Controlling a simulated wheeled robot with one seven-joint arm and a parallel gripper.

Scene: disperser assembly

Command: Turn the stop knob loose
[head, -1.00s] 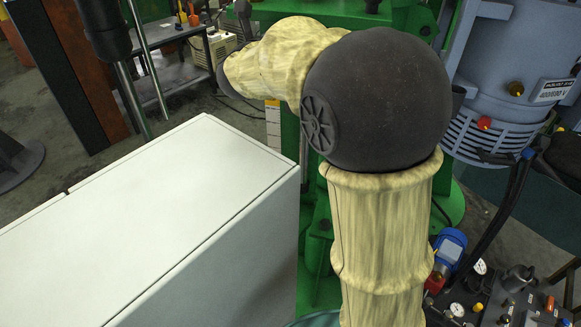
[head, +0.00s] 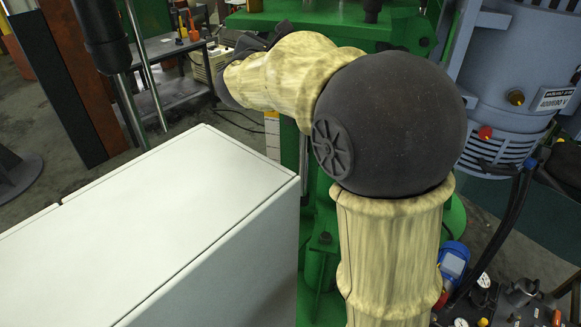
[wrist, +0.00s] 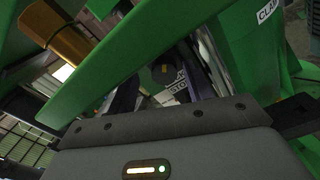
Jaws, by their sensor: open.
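My gripper (wrist: 165,112) fills the bottom of the wrist view, with dark finger parts reaching out to the left and right edges. It is open, and I see nothing held in it. Beyond it, under a green beam, is a dark round shape (wrist: 165,69) with a small yellow mark, beside a white label (wrist: 178,86) with partly readable letters. This may be the stop knob, but the view is too dark to be sure. It stands apart from the gripper. In the head view my forearm hides most of the gripper, and no stop knob is visible.
A green machine frame (wrist: 110,75) crosses close in front of my gripper in the wrist view. A large white cabinet (head: 170,210) stands left of my arm. A blue-grey motor (head: 510,90) and a gauge panel (head: 485,300) stand at the right.

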